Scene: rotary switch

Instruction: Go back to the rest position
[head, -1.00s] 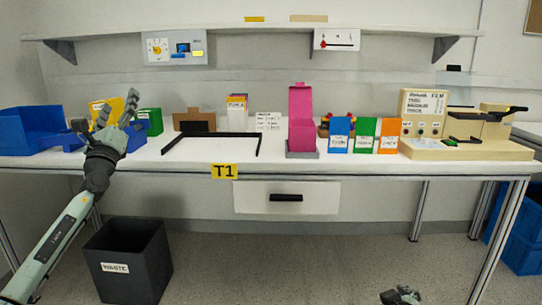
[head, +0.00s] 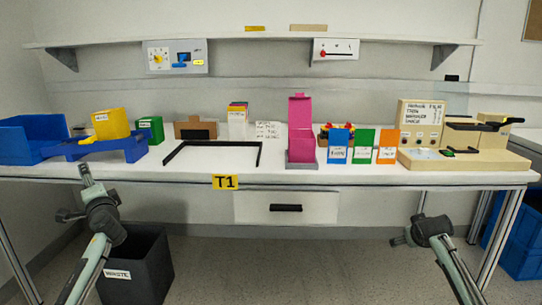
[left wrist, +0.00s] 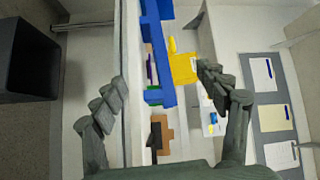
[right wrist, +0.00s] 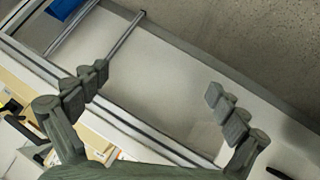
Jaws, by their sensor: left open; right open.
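My left gripper (head: 86,182) is open and empty, in front of the table's left front edge and below the blue rack. In the left wrist view its fingers (left wrist: 165,90) stand wide apart with nothing between them in contact. My right gripper (head: 420,225) is open and empty, low in front of the table's right part. In the right wrist view its fingers (right wrist: 155,95) are spread, with the table's edge and floor behind. The wall panel with a yellow dial (head: 176,57) and the panel with a red pointer (head: 336,49) are far from both grippers.
The white table (head: 330,178) carries a blue rack (head: 125,152) with a yellow bin (head: 111,124), a pink box (head: 301,145), coloured boxes and a beige device (head: 420,118). A black waste bin (head: 145,265) stands below the left arm. Floor between the arms is clear.

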